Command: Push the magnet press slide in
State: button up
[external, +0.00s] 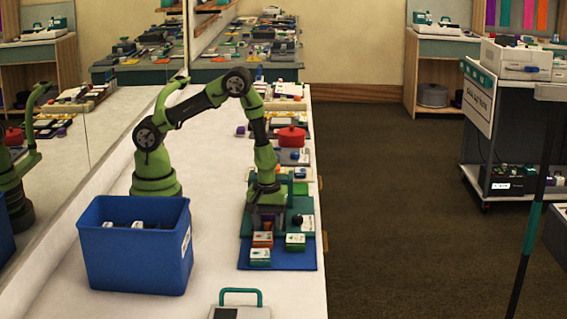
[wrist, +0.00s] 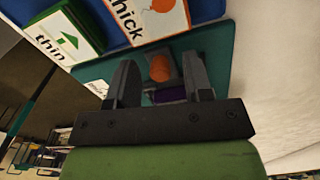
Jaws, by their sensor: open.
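My gripper (external: 266,222) points down over a teal board (external: 246,227) on the white counter. In the wrist view my gripper (wrist: 160,64) has its two dark fingers apart, with nothing held between them. An orange rounded piece (wrist: 160,68) and a purple piece (wrist: 171,94) show in the gap between the fingers, over the teal surface. A white part with a black knob (external: 297,221) stands on the board, right of the gripper. I cannot tell which of these parts is the press slide, and the gripper hides part of the board.
Orange-and-white (external: 262,239) and green-and-white boxes (external: 295,242) sit on a blue mat (external: 308,263) in front of the gripper. A blue bin (external: 138,262) stands left. A red pot (external: 291,137) and several props stand behind. Floor lies open to the right.

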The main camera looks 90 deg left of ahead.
grip_shut()
jog(key=shift+a, duration=2.35)
grip_release()
jog(key=shift+r, duration=0.1)
notch_tip(320, 180, up, 10)
jog(key=shift+s+f, duration=0.1)
